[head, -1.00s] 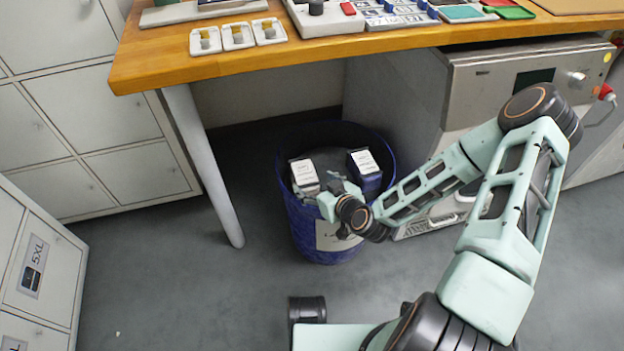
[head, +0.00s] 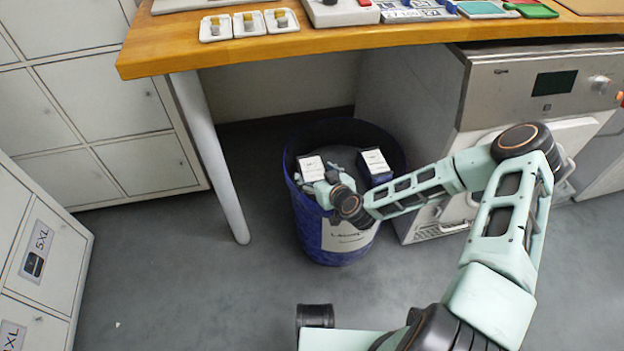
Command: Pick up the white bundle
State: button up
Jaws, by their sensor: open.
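The white bundle (head: 311,167) stands in the left part of a round blue bin (head: 303,222), with a printed white label on top. My gripper (head: 321,184) is open at the bin's near left side, its fingers down at the bundle's near side. The fingers overlap the bundle's lower part in the picture, and I cannot tell whether they touch it. A dark blue bundle (head: 375,164) with a white top label stands to the right in the same bin. The lower parts of both bundles are hidden.
Grey drawers (head: 45,260) line the left.

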jog(key=shift+w+a+f, duration=0.25)
jog(key=shift+w, duration=0.25)
jog(key=c, duration=1.1)
jog(key=shift+r, duration=0.1)
jog(key=shift+c, duration=0.3)
